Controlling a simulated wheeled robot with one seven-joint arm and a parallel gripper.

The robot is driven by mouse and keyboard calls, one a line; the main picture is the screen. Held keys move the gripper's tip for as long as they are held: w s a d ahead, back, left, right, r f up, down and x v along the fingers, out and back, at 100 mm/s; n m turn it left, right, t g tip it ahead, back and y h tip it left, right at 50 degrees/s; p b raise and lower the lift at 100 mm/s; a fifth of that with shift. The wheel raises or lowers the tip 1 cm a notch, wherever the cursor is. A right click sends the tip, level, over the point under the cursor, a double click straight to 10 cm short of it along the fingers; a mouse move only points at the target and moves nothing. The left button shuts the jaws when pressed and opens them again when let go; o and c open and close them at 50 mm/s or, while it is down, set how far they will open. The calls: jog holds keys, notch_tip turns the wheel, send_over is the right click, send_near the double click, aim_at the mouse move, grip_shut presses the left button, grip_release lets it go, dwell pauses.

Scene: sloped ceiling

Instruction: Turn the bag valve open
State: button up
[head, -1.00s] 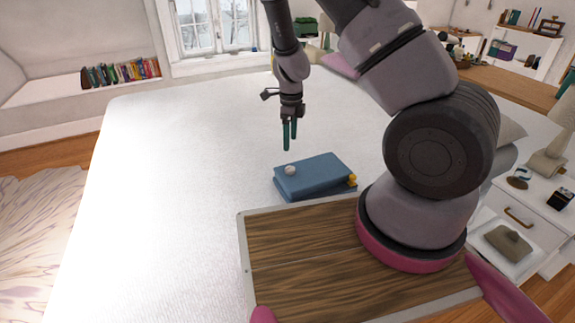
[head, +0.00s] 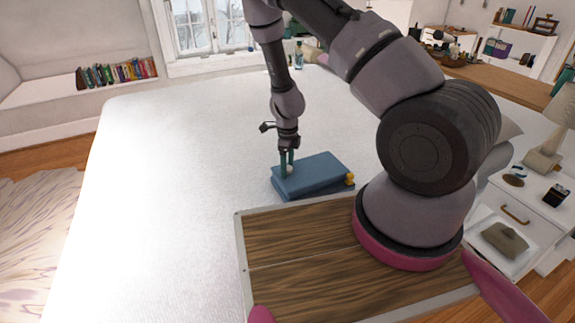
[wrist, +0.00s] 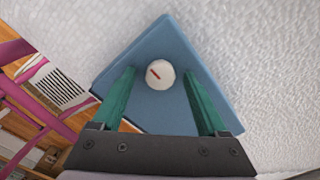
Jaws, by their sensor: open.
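The blue bag (head: 318,174) lies flat on the white bed, and it fills the middle of the wrist view (wrist: 178,55). Its valve is a round white knob (wrist: 159,74) with a short red mark, set near one corner of the bag's top. In the head view the knob (head: 289,169) is partly covered by my fingers. My gripper (head: 287,162) points down over that corner. In the wrist view the green fingers of my gripper (wrist: 159,86) are apart, one on each side of the knob, with visible gaps between them and it.
The white bed (head: 180,190) around the bag is clear. A small yellow part (head: 350,179) shows at the bag's right end. A white nightstand (head: 520,215) with small items stands at the right.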

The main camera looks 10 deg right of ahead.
jog(key=shift+c, duration=0.3)
grip_shut()
jog(key=shift+n, duration=0.3)
jog(key=n, duration=0.3)
jog(key=shift+n, duration=0.4)
jog(key=n, duration=0.4)
jog(key=shift+n, duration=0.3)
jog(key=n, duration=0.4)
jog(key=shift+n, duration=2.4)
